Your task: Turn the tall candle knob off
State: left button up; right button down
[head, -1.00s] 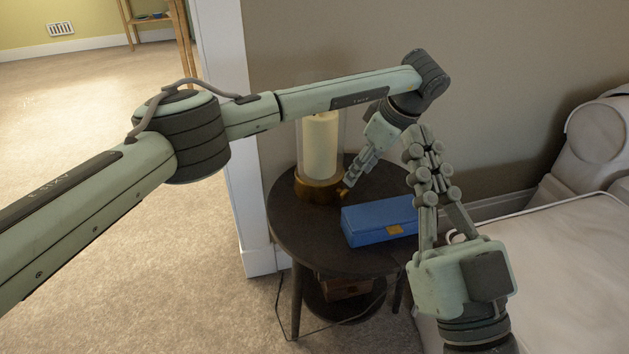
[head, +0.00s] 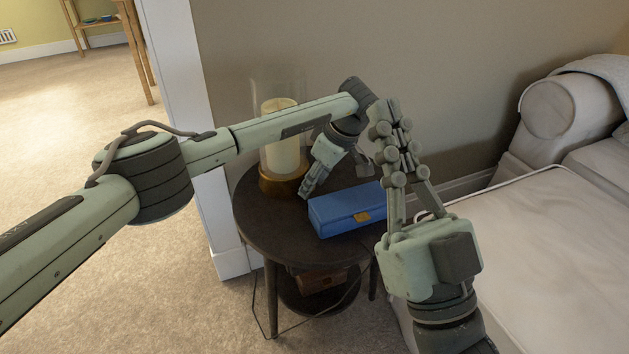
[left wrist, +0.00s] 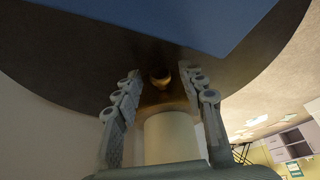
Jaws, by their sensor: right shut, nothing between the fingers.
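The tall candle (head: 283,140) stands upright in a clear glass cylinder on a brass base (head: 275,185); it also shows in the left wrist view (left wrist: 172,138). A small round brass knob (left wrist: 160,78) sticks out of the base in the left wrist view. In the head view the knob is hidden near my left fingers. My left gripper (head: 308,190) is open beside the base, pointing down. In the left wrist view its fingers (left wrist: 160,73) stand apart on either side of the knob; contact cannot be told. My right gripper (head: 384,108) is shut, empty and points up, right of the left gripper.
A blue box (head: 345,209) with a brass clasp lies on the dark round side table (head: 265,220), close to my left gripper. A wall post (head: 185,100) stands left of the table. A pale sofa (head: 550,230) is on the right. Open carpet lies left.

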pick_arm(q)
grip_shut()
